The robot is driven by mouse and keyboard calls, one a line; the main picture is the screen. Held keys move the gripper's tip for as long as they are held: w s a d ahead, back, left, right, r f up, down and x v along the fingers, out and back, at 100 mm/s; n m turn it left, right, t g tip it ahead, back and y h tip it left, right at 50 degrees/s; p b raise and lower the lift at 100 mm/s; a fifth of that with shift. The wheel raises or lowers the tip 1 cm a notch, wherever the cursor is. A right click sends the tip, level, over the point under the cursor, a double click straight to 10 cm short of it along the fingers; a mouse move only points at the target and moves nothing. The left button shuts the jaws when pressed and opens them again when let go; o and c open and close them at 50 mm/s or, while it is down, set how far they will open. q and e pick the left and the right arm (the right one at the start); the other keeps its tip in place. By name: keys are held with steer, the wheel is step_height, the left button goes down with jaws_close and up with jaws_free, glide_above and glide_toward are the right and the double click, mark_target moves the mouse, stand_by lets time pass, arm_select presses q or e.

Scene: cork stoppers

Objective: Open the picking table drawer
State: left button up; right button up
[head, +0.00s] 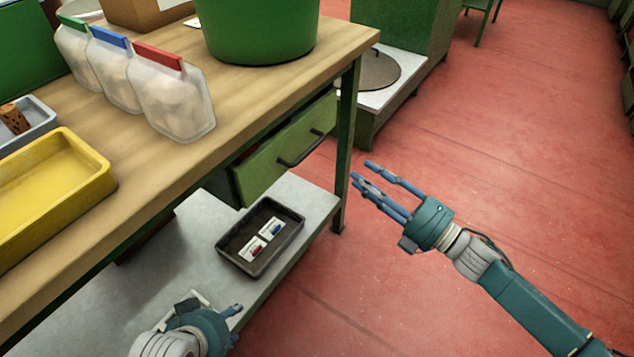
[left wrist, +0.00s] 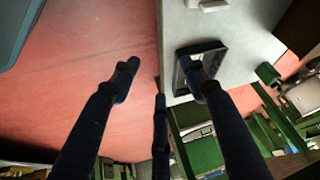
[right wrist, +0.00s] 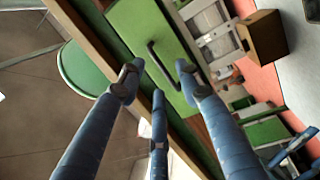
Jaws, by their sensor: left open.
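The picking table (head: 250,85) has a green drawer (head: 262,172) under its right end, with a dark bar handle (head: 300,150). I cannot tell whether its front stands out from the frame. My right gripper (head: 366,176) is open and empty, right of the handle and apart from it in the head view. In the right wrist view the handle (right wrist: 160,62) shows between its spread fingertips (right wrist: 158,78), on the green drawer front (right wrist: 140,25). My left gripper (head: 215,308) is low at the bottom edge by the lower shelf, partly cut off. Its fingers are spread and empty in the left wrist view (left wrist: 165,75).
A dark tray (head: 232,262) with two small labelled cards lies on the grey lower shelf (head: 185,240). A green tub (head: 257,30), several bags (head: 175,100) and a yellow tray (head: 105,185) stand on the tabletop. The red floor (head: 480,150) to the right is clear.

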mark_target(310, 151)
steer(key=w+a+r+n, duration=0.1)
steer(key=a, duration=0.2)
steer(key=w+a+r+g+y+b, duration=0.1)
steer(key=a, duration=0.2)
steer(key=w+a+r+n, duration=0.1)
steer(key=a, duration=0.2)
steer(key=shift+w+a+r+n+y+b, duration=0.15)
steer(key=shift+w+a+n+y+b, duration=0.15)
steer(key=shift+a+y+b, duration=0.1)
steer(key=shift+w+a+r, duration=0.1)
steer(key=shift+w+a, duration=0.15)
steer(key=shift+a, duration=0.15)
arm_select(q)
steer(key=w+d+r+t, duration=0.1)
steer(key=w+r+t, duration=0.1)
steer(key=w+r, duration=0.2)
steer(key=shift+d+h, duration=0.25)
steer(key=shift+h, duration=0.05)
arm_select(e)
jaws_close()
